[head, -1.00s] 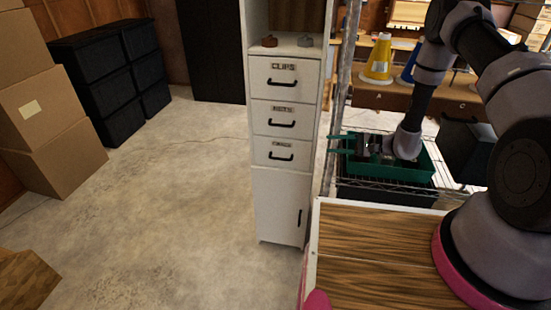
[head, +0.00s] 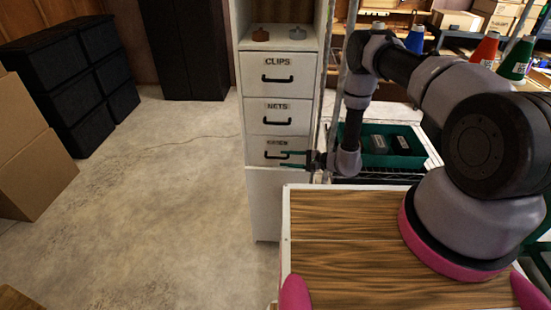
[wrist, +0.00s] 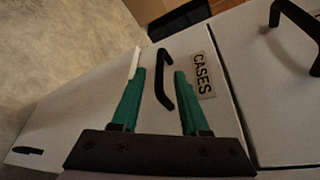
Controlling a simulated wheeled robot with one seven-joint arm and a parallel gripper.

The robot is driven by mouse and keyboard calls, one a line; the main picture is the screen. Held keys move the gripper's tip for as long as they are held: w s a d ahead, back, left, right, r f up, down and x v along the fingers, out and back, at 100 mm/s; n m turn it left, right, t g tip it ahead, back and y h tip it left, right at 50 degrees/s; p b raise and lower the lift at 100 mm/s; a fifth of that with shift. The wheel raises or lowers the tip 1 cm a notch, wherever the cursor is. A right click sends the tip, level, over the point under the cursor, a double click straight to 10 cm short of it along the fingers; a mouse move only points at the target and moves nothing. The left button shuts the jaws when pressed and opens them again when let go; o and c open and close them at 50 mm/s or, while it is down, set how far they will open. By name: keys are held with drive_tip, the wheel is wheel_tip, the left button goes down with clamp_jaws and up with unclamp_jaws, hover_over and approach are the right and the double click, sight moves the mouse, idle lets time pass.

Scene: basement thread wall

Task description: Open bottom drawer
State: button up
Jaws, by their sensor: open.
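The white cabinet (head: 250,110) has three closed drawers in a column, labelled CLIPS, NETS and, in the wrist view, CASES. The bottom drawer (head: 257,151) is the CASES one, with a black bar handle. It also shows in the wrist view (wrist: 215,110), with its handle (wrist: 163,82) between the green fingers. My gripper (head: 283,160) is in front of this drawer, its fingers pointing left across the handle area. In the wrist view my gripper (wrist: 158,62) is open, with nothing clamped. Whether a finger touches the handle I cannot tell.
A door panel (head: 262,205) is below the drawers. A wood-topped surface (head: 350,240) stands close at the front right. A wire shelf with a green bin (head: 408,160) is right of the cabinet. Cardboard boxes (head: 35,165) and black bins stand left. The floor (head: 160,200) between is clear.

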sight(282, 158)
drive_tip(key=shift+x, duration=2.35)
clamp_jaws()
